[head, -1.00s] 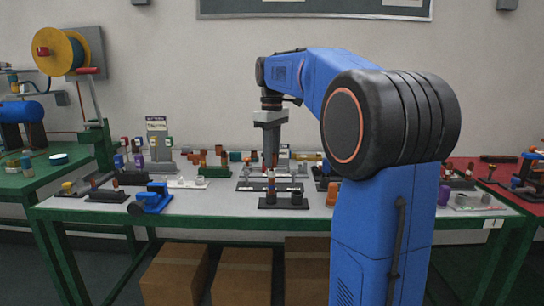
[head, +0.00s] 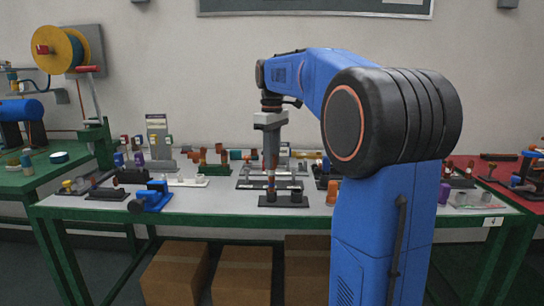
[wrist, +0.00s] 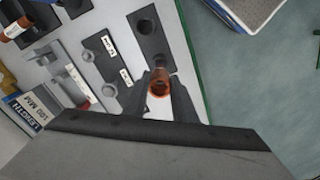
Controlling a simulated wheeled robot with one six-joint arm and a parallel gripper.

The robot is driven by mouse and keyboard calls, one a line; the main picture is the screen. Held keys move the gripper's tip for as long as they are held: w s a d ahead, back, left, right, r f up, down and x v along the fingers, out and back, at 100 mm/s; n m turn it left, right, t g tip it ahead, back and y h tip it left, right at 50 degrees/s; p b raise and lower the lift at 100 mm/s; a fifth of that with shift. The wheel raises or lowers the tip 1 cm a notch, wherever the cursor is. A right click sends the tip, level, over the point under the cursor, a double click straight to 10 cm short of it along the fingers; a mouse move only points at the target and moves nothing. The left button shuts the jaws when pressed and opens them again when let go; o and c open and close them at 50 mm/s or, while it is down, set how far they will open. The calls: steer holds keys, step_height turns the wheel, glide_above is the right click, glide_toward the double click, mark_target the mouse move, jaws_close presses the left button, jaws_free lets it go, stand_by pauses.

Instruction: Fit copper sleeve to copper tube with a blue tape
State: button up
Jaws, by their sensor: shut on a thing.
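My gripper (head: 271,176) points straight down over the front middle of the table. Whether the sleeve touches or surrounds the tube below cannot be told. No blue tape is clearly visible.
The table (head: 220,205) has free room at the front. A blue clamp-like tool (head: 150,197) lies at front left. Several small stands with parts fill the back. A plate with grey rings (wrist: 100,55) lies beside the gripper in the wrist view.

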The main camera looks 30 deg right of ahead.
steer(key=shift+f, duration=0.9)
steer(key=o, duration=1)
step_height(320, 180, up, 17)
steer(key=shift+r, duration=0.2)
steer(key=s+a+f+m+t, duration=0.2)
steer(key=s+a+f, duration=0.8)
steer(key=s+f, duration=0.35)
steer(key=s+a+f+m+t, duration=0.1)
steer(key=s+a+f, duration=0.1)
steer(key=s+f, duration=0.3)
steer(key=s+a+f+m+t, duration=0.1)
steer(key=s+a+f, duration=0.1)
steer(key=s+f, duration=0.4)
steer(key=s+a+f+m, duration=0.1)
steer(key=s+f, duration=0.4)
steer(key=f, duration=0.6)
steer(key=shift+s+a+f+t, duration=0.2)
steer(key=shift+s+a+t, duration=0.1)
steer(key=shift+a+t, duration=0.15)
